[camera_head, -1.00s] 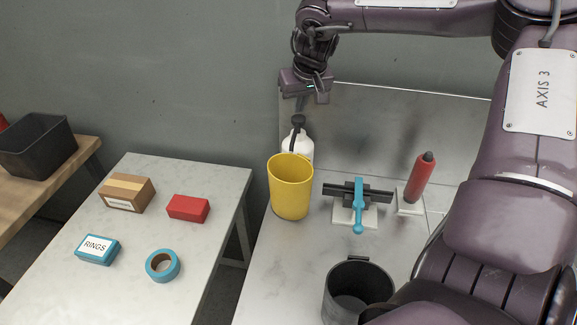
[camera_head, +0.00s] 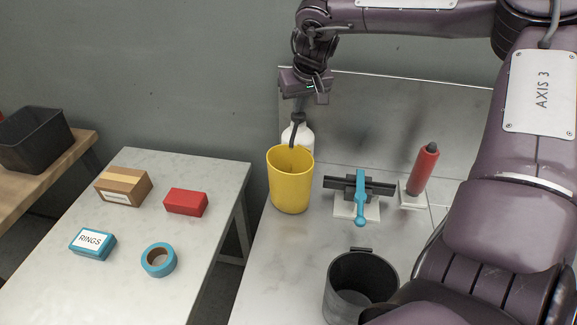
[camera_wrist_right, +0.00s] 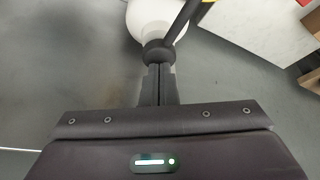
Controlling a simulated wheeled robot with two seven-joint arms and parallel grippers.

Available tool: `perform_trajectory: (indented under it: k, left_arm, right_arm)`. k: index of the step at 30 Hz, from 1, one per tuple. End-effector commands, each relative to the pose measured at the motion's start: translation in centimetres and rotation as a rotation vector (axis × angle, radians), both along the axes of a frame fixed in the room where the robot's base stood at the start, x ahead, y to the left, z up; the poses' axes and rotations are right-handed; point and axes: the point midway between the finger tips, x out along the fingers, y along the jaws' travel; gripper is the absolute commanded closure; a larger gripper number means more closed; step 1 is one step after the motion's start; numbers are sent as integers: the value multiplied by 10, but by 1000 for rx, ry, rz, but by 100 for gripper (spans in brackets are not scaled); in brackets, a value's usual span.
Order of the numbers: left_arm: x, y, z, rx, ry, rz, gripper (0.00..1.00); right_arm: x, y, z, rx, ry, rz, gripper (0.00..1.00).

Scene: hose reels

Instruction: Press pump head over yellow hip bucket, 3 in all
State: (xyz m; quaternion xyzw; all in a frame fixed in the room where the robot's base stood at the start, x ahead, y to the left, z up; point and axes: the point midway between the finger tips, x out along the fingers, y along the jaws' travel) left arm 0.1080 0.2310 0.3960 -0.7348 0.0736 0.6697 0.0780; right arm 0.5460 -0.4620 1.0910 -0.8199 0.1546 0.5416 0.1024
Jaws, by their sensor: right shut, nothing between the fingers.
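A white pump bottle (camera_head: 299,135) with a dark pump head (camera_head: 298,117) stands behind the yellow hip bucket (camera_head: 290,182). The dark nozzle reaches forward over the bucket's mouth. My right gripper (camera_head: 299,104) is shut and empty, pointing down just above the pump head. In the right wrist view the closed fingertips (camera_wrist_right: 158,68) meet or nearly meet the round pump head (camera_wrist_right: 157,52), with the white bottle (camera_wrist_right: 150,17) below; contact is hard to tell. A sliver of yellow bucket shows at the top edge there. My left gripper is not in view.
Right of the bucket are a blue-handled device (camera_head: 360,200) and a red cylinder (camera_head: 424,170) on a white base. A black bucket (camera_head: 356,285) stands at the front. A splash panel (camera_head: 400,125) rises behind. The left table (camera_head: 140,235) holds boxes and blue tape.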

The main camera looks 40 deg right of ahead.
Motion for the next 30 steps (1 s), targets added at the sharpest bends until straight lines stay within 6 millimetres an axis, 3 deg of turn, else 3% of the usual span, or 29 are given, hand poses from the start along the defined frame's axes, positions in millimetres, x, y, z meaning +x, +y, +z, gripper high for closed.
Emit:
perform_trajectory:
  k: [8,21,30]
  left_arm:
    - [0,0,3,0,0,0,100]
    - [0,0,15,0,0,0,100]
    - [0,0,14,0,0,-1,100]
  right_arm:
    - [-2,0,2,1,7,1,100]
    - [-1,0,29,1,5,1,100]
    - [-1,0,31,1,3,1,100]
